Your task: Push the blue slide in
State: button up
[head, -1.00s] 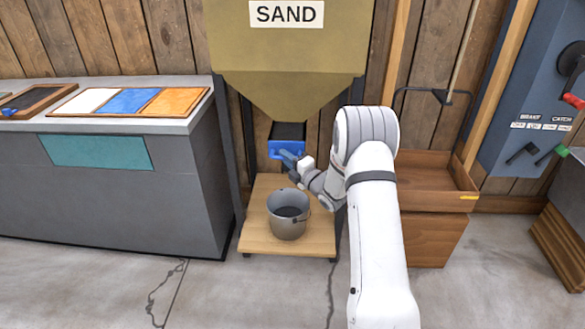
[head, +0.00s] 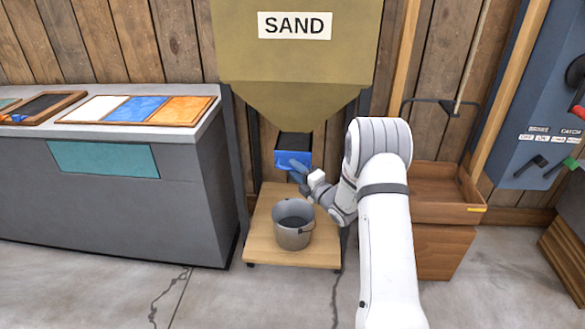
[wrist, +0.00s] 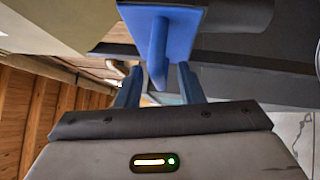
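The blue slide (head: 293,158) sits under the mouth of the sand hopper (head: 300,60), below a dark opening. In the wrist view the slide's blue plate (wrist: 195,30) and its downward-pointing blue handle (wrist: 158,50) show up close. My gripper (head: 297,166) is at the front of the slide. In the wrist view my gripper (wrist: 160,88) is open, with one blue-grey finger on each side of the handle's tip. Gaps show between the fingers and the handle. How far the slide sticks out is hard to tell.
A grey bucket (head: 293,226) stands on a wooden platform (head: 262,222) below the slide. A grey counter (head: 120,205) with coloured panels is on the left. A wooden box (head: 445,205) and a blue lever panel (head: 530,100) are on the right.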

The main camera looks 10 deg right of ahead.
jog(key=v, duration=0.6)
jog(key=s+d+r+m+g+h+p, duration=0.2)
jog(key=s+r+m+h+p, duration=0.35)
jog(key=r, duration=0.55)
jog(key=s+d+r+m+g+h+p, duration=0.1)
jog(key=s+r+m+g+h+p, duration=0.2)
jog(key=r+m+p, duration=0.45)
jog(key=s+a+r+m+g+h+p, duration=0.1)
jog(key=s+r+m+g+p, duration=0.3)
jog(key=s, duration=1.1)
jog(key=s+a+r+m+g+p, duration=0.3)
jog(key=s+r+m, duration=0.5)
jog(key=s+r, duration=0.3)
jog(key=s+g+p, duration=0.1)
jog(key=s, duration=0.3)
jog(key=shift+a+m+g+h+p, duration=0.2)
jog(key=shift+m+g+h+p, duration=0.1)
jog(key=shift+m+g+h, duration=0.1)
